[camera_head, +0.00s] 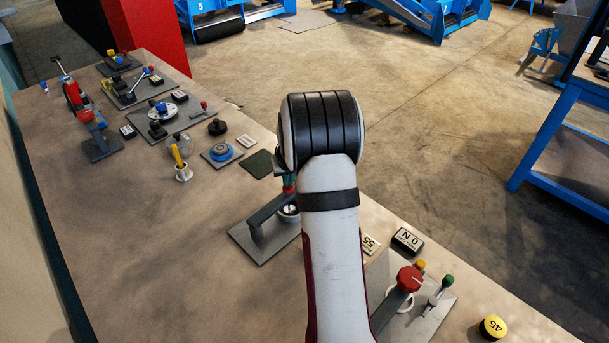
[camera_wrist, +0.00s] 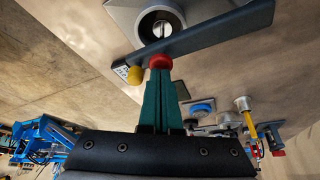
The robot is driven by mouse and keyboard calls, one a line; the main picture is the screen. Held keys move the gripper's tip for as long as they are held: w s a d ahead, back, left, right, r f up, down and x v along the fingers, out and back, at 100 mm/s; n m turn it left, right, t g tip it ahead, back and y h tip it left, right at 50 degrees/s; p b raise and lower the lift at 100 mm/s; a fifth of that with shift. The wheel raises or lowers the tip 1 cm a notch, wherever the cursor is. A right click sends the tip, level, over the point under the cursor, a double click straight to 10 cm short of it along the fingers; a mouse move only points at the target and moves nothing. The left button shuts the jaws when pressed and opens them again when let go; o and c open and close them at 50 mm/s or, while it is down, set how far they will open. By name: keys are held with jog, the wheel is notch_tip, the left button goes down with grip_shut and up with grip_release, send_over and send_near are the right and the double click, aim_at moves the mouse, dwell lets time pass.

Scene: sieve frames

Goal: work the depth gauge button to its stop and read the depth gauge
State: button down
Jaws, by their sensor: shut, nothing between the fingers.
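The depth gauge appears to be the grey base plate (camera_head: 262,246) with a dark bar (camera_head: 270,210) over a round white part. The wrist view shows that bar (camera_wrist: 215,33) and a round light-rimmed opening (camera_wrist: 160,22) behind it. A red button (camera_wrist: 160,61) sits at the bar's edge there. My gripper (camera_wrist: 160,72), with teal fingers, is shut and empty, its tips at the red button. Contact and how far the button is pressed cannot be told. In the head view my arm hides most of the gripper and part of the gauge. No reading is legible.
A yellow knob (camera_wrist: 135,75) lies close beside my fingertips. A plate with a red knob (camera_head: 409,278) stands right of my arm, near a "55" tag (camera_head: 370,244). Several fixtures, including a blue dial (camera_head: 222,152), stand further up the bench. The bench's left side is clear.

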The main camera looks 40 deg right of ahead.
jog(key=shift+r, duration=2.95)
notch_tip(320, 180, up, 4)
